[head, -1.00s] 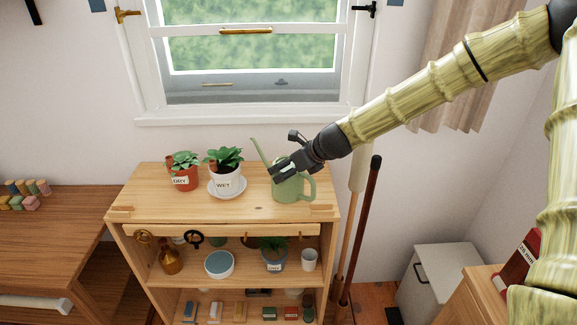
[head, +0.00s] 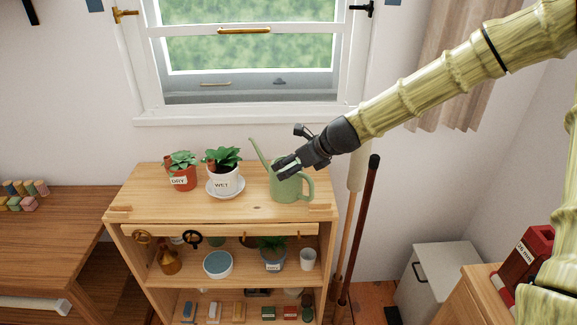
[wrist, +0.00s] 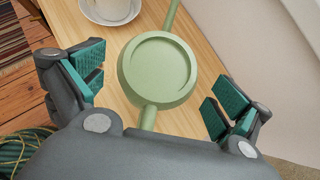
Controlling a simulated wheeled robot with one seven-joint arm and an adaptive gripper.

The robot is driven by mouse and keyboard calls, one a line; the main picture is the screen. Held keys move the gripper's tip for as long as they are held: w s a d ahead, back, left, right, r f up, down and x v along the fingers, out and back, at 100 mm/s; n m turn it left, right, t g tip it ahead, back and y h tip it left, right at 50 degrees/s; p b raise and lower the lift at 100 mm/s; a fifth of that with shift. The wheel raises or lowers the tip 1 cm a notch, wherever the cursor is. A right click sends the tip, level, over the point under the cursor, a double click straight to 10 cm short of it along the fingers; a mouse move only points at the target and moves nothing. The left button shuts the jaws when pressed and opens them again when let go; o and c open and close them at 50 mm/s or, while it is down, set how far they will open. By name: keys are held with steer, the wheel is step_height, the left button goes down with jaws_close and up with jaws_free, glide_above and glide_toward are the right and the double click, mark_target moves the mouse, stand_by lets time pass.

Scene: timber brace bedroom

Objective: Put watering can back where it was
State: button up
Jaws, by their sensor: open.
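The green watering can (head: 287,186) stands upright on the right part of the wooden shelf top (head: 252,205), spout up to the left and handle to the right. My gripper (head: 287,168) is open at the can's top, in front of part of its rim in the head view. In the wrist view the can (wrist: 157,70) lies between and beyond the open fingers (wrist: 158,92), seen from above. Neither finger touches it there.
A white pot labelled WET (head: 224,175) on a saucer stands left of the can, and a terracotta pot labelled DRY (head: 181,177) further left. The window (head: 245,60) is behind. Poles (head: 365,210) lean at the shelf's right side.

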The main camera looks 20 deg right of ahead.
steer(key=shift+v, duration=4.35)
steer(key=shift+f, duration=0.1)
